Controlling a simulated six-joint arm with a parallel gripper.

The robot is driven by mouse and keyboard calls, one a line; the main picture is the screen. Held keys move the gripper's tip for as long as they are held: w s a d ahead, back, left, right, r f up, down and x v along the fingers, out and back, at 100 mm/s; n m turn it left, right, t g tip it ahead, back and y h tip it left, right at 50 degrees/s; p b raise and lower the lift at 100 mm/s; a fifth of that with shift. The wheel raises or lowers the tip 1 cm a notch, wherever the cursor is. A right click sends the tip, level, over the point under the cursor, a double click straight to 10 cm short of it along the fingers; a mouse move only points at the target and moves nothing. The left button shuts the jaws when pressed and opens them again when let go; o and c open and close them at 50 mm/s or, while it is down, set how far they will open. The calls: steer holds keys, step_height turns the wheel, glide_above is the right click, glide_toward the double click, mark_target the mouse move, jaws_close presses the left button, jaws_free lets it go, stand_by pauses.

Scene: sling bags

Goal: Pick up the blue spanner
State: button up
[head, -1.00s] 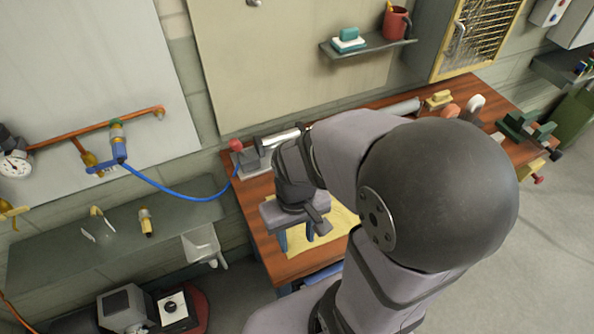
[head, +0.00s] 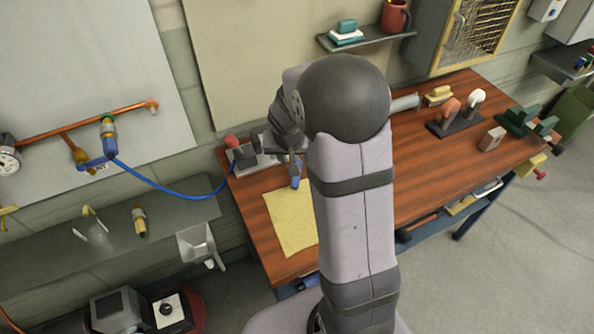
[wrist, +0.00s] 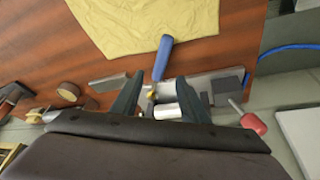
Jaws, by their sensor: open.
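A bright blue handle (wrist: 162,58) lies on the wooden bench, its far end at the edge of a yellow cloth (wrist: 150,22). It may be the blue spanner; its lower part, with a small yellow spot, runs down between my fingers and is partly hidden, so I cannot confirm its shape. My gripper (wrist: 160,82) is open, one dark finger on each side of this tool; I cannot tell whether they touch it. In the head view a blue piece (head: 296,173) shows below my gripper (head: 287,152), beside the cloth's upper edge.
A metal device with a red knob (wrist: 250,122) stands close on the right in the wrist view. A flat metal piece (wrist: 107,82) lies left of my fingers. In the head view the bench (head: 430,185) is fairly clear right of my arm; a shelf (head: 366,40) hangs above.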

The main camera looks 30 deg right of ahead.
steer(key=shift+m, duration=0.6)
steer(key=shift+p+x, duration=0.55)
steer(key=shift+x, duration=3.15)
steer(key=shift+s, duration=0.1)
steer(key=shift+c, duration=0.3)
jaws_close()
